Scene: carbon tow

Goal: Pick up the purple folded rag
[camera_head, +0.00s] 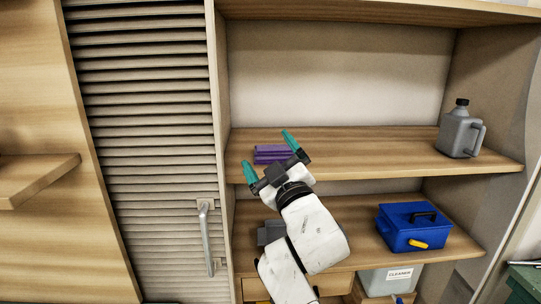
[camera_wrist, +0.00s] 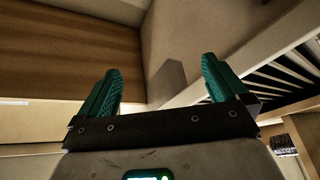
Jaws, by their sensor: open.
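The purple folded rag (camera_head: 273,154) lies on the upper shelf near its left end in the head view. It looks like a stack of flat folds. My gripper (camera_head: 267,148) has two teal fingers spread apart, with nothing between them that I can make out as held. In the head view the fingers appear on either side of the rag, and the gripper body covers its lower edge. How far the fingertips are from the rag in depth, I cannot tell. In the wrist view my gripper (camera_wrist: 161,64) is open and empty, and the rag does not show.
A grey jug (camera_head: 458,136) stands at the right of the upper shelf (camera_head: 365,148). A blue box (camera_head: 408,230) sits on the lower shelf. A louvred door (camera_head: 145,150) with a metal handle (camera_head: 206,237) is on the left. The upper shelf's middle is clear.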

